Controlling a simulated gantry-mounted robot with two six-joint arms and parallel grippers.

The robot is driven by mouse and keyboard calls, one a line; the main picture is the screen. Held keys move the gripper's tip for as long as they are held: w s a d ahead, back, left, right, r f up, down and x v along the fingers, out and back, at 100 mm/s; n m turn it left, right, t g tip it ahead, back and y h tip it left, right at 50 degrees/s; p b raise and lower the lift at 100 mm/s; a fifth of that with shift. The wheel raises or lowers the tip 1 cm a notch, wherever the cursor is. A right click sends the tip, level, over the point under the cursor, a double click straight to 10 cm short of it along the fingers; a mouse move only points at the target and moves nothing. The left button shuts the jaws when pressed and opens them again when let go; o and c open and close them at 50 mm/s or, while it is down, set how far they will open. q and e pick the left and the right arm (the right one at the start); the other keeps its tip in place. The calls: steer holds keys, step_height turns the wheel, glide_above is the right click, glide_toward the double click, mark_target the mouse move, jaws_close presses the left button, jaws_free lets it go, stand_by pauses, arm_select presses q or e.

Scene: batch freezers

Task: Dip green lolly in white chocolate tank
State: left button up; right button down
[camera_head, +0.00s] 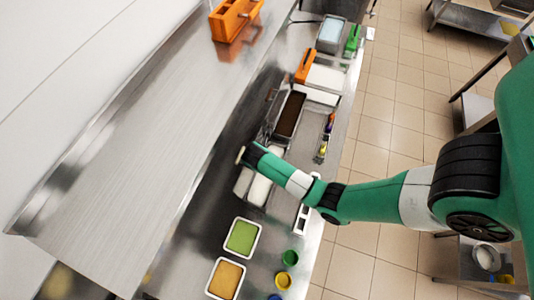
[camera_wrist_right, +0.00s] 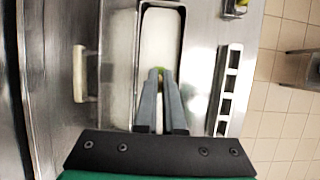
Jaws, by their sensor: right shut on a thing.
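Most of the lolly is hidden by the fingers. The gripper is over the white chocolate tank (camera_wrist_right: 162,35), a rectangular metal-rimmed tank with a smooth white surface. I cannot tell whether the lolly touches the chocolate. In the head view, white tank contents (camera_head: 260,189) show just below my right forearm, and the fingers are hidden. My left gripper is not in view.
A dark chocolate tank (camera_head: 290,114) lies beyond the arm. A white slotted holder (camera_wrist_right: 229,90) stands right of the gripper, and a pale handle (camera_wrist_right: 80,72) is left. Green (camera_head: 242,237) and orange (camera_head: 226,279) trays and small coloured cups (camera_head: 290,285) are on the near counter.

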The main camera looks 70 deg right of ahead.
stand_by(0.4)
steer(key=shift+r, duration=2.55)
